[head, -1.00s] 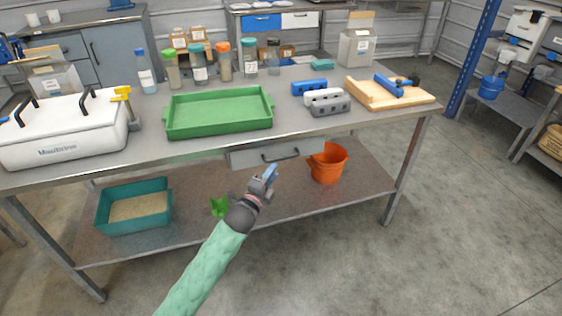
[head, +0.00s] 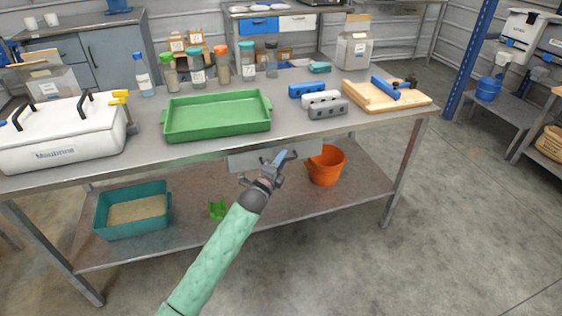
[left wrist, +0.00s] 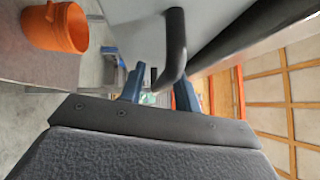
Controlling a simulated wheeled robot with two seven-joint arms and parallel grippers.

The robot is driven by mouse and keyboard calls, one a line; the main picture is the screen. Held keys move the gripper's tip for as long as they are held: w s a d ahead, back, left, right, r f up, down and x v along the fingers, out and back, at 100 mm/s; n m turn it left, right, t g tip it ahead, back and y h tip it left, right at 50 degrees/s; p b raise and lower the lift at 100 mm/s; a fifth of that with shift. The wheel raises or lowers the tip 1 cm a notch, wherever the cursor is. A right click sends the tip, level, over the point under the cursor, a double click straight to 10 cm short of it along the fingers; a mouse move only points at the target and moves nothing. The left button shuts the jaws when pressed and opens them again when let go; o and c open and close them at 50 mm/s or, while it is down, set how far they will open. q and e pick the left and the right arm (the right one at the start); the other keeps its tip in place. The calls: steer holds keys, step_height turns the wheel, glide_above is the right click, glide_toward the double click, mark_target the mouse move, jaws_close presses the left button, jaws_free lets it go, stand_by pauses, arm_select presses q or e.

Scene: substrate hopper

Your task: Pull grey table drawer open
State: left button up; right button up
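The grey table drawer (head: 306,148) sits under the front edge of the table and looks shut. My left gripper (head: 278,158) is at the drawer's front and hides most of the handle in the head view. In the left wrist view the dark bar handle (left wrist: 175,42) reaches down between the two blue fingertips of my left gripper (left wrist: 160,85). The fingers are apart, with gaps beside the handle, so the gripper is open. I cannot tell how deep the handle sits between them. My right gripper is not in view.
The grey table (head: 375,122) carries a green tray (head: 218,128), a white box (head: 58,150), several jars and a wooden board (head: 412,100). On the lower shelf are an orange bucket (head: 326,166) and a teal bin (head: 105,215). The floor in front is clear.

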arm_select(q)
jaws_close()
